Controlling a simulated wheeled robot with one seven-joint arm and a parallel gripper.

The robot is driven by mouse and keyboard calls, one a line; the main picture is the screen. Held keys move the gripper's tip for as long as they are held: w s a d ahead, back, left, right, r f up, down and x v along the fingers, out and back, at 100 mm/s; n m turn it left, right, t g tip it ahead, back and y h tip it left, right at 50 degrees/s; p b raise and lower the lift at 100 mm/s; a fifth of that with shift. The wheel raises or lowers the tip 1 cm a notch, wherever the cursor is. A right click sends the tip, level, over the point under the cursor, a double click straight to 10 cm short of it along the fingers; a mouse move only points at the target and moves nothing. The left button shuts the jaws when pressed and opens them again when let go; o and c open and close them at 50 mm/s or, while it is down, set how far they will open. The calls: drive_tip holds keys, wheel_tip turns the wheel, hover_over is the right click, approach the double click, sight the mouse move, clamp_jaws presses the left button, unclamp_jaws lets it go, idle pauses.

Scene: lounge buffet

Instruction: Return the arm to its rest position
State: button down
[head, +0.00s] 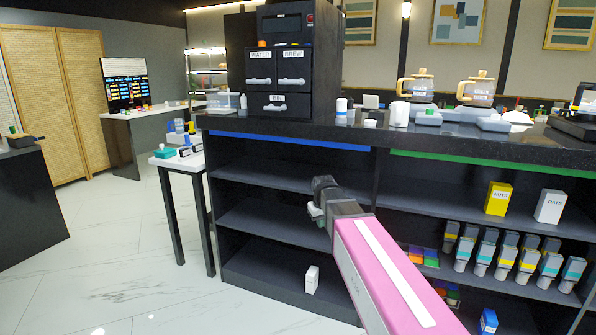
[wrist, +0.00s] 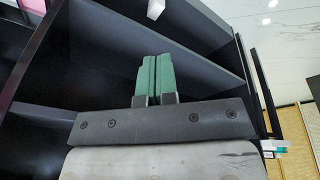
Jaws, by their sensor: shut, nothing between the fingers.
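My gripper (wrist: 152,80) shows in the wrist view with its two green fingers together and nothing between them. In the head view my pink arm reaches from the lower right toward the left part of the counter's open shelving, and my gripper (head: 315,212) is partly hidden behind the dark wrist. It is in front of the middle shelf level, and I cannot tell how far it is from the boards.
The dark counter (head: 330,128) carries a black drawer cabinet (head: 283,60) and glass pots (head: 480,92). A white carton (head: 311,280) stands on the bottom shelf. Yellow (head: 497,198) and white (head: 550,206) boxes stand on the right shelf. A small table (head: 172,164) is left. Floor (head: 110,260) at left is clear.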

drive_tip(key=s+d+f+m+g, duration=0.1)
drive_tip(key=s+d+f+m, duration=0.1)
drive_tip(key=s+d+f, duration=0.3)
drive_tip(key=s+d+f+m+g, duration=0.1)
drive_tip(key=s+d+f, duration=0.4)
drive_tip(key=s+f, duration=0.6)
drive_tip(key=s+m, duration=0.1)
drive_tip(key=s, duration=0.3)
drive_tip(key=shift+f+g, duration=0.3)
drive_tip(key=shift+g, duration=0.1)
drive_tip(key=shift+d, duration=0.1)
